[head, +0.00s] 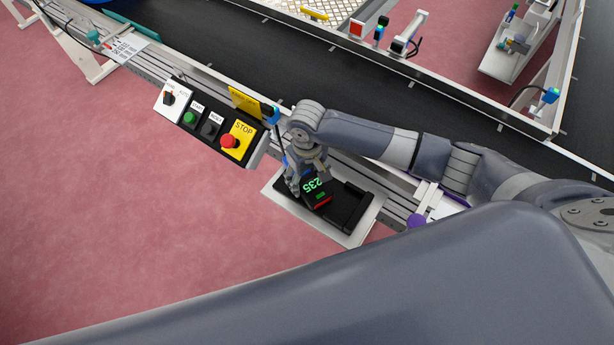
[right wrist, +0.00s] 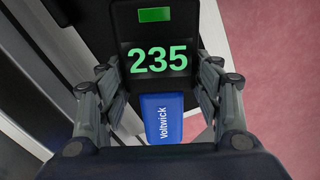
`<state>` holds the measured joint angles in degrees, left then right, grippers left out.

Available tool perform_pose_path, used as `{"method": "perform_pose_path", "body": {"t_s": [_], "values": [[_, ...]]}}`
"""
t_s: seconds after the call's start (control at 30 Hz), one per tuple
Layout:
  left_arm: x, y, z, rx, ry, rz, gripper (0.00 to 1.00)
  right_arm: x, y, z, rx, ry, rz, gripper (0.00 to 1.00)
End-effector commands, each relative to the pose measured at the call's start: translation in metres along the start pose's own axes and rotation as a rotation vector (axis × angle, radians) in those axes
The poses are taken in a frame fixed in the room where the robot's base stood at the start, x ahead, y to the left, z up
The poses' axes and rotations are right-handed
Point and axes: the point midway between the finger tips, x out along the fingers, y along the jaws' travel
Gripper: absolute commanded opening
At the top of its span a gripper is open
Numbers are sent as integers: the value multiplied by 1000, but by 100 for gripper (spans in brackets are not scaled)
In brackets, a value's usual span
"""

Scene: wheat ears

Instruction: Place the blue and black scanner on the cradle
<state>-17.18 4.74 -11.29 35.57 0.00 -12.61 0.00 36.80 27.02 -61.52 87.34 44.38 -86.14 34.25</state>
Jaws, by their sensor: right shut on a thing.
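The blue and black scanner (head: 318,192) shows its black head with a green "235" display and a red edge in the head view. In the right wrist view its black head (right wrist: 187,28) and blue body (right wrist: 163,118) marked "Voltwick" sit between the fingers. My right gripper (head: 300,182) is shut on the scanner; it also shows in the right wrist view (right wrist: 160,80). The black cradle (head: 356,205) lies on a pale plate. The scanner is over the cradle's left part, and I cannot tell whether they touch. My left gripper is not in view.
A control box with a red stop button (head: 230,141) stands just left of the plate (head: 345,238). A dark conveyor belt (head: 300,50) runs behind. A purple knob (head: 416,221) is right of the plate. Pink floor (head: 120,220) lies open at left.

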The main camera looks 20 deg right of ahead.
Motion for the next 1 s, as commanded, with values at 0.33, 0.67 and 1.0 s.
{"method": "perform_pose_path", "body": {"t_s": [0.33,0.67,1.0], "values": [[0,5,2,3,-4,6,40,4,0,-1,-1,4,0,28],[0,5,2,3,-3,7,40,7,0,-1,-1,3,0,80],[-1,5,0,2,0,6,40,-3,0,-1,0,6,-1,80]]}}
